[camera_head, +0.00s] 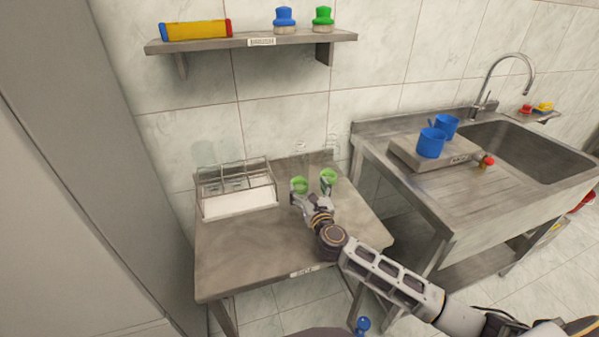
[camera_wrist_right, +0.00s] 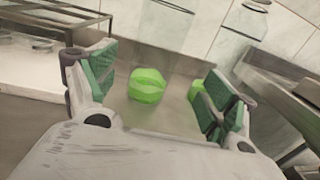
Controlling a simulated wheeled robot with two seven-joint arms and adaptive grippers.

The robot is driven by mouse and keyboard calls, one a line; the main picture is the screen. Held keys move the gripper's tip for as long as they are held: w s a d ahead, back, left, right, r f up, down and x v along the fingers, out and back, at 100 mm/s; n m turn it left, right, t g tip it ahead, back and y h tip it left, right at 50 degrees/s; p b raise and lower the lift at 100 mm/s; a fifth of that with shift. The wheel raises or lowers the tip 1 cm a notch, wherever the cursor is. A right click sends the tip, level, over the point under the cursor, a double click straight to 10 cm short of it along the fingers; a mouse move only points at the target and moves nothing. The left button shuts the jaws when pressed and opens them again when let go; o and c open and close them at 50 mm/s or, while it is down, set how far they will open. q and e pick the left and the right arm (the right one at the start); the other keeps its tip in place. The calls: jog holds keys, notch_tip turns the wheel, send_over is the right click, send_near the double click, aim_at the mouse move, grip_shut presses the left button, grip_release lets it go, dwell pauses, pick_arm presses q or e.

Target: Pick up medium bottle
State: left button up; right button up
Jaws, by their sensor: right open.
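Two clear, see-through bottles with green lower parts stand at the back of the steel table. The left one's green part (camera_head: 299,184) is near my right gripper (camera_head: 311,194); the right one's green part (camera_head: 328,175) is just beside it. I cannot tell for sure which is the medium bottle. In the right wrist view, one green part (camera_wrist_right: 147,85) lies between the two open green-padded fingers, apart from both. The other green part (camera_wrist_right: 197,97) is partly hidden by the right finger. My right gripper is open and empty. My left gripper is out of view.
A metal rack (camera_head: 237,180) with a white tray and faint clear containers stands at the table's left. The steel table (camera_head: 255,245) is clear in front. The sink unit (camera_head: 420,190) with blue cups (camera_head: 431,143) is right. A shelf (camera_head: 250,42) with brushes hangs above.

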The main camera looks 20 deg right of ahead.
aim_at(303, 179)
jog(key=shift+w, duration=1.7)
jog(key=shift+w, duration=0.25)
